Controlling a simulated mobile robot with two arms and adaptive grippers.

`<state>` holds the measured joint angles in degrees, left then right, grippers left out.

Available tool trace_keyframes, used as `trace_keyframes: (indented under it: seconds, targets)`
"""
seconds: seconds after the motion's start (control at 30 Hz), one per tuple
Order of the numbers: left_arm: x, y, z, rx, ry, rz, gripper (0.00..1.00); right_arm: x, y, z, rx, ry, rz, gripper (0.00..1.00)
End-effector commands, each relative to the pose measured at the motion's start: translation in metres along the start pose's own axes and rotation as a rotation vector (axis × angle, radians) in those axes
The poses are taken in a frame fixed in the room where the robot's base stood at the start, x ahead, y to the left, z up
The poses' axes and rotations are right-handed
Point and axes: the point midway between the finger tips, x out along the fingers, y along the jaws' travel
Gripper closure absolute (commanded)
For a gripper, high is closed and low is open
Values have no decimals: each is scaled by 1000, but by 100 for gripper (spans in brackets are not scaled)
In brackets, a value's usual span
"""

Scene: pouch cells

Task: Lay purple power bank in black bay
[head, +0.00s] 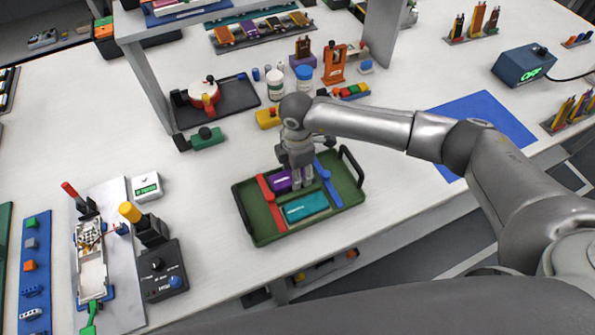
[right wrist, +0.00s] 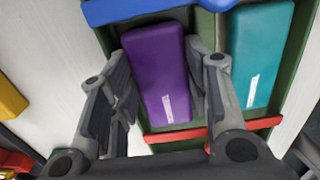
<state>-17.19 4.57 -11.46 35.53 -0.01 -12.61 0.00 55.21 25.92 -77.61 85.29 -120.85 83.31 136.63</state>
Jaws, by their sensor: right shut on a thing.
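The purple power bank (head: 281,181) lies in a green tray (head: 258,229) in the head view. In the right wrist view the purple power bank (right wrist: 160,78) shows a small white label and sits between my right fingers. My right gripper (head: 300,178) reaches down into the tray, shut on the purple power bank; its fingers also show in the right wrist view (right wrist: 166,70). I cannot tell if the power bank is off the tray floor. I cannot make out which thing is the black bay. My left gripper is not in view.
A teal power bank (head: 306,207) lies beside it in the tray, between a red bar (head: 268,198) and a blue bar (head: 328,182). A white fixture (head: 92,275) and a black control box (head: 161,270) stand at left. A black mat (head: 232,103) lies behind. Clear table surrounds the tray's left side.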

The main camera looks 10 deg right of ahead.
Motion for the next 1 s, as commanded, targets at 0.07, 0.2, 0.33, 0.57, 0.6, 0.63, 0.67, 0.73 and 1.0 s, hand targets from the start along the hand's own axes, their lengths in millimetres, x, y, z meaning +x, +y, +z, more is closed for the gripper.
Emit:
trace_keyframes:
  seconds: [0.07,0.2,0.33,0.57,0.6,0.63,0.67,0.73,1.0]
  targets:
    - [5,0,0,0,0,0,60,15,-7,0,-1,-2,-16,84]
    - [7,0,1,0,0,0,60,18,-7,0,0,-2,-15,84]
    - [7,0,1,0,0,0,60,19,-7,0,2,-3,-16,48]
    - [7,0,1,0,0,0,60,18,-7,0,2,-3,-15,34]
    - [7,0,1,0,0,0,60,18,-6,0,2,-3,-15,34]
    - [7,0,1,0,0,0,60,18,-6,0,2,-3,-15,34]
    - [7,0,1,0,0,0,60,18,-6,0,2,-3,-14,34]
    - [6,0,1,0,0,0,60,17,-6,0,2,-3,-14,34]
    - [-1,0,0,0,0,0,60,6,-4,0,1,-3,-10,34]
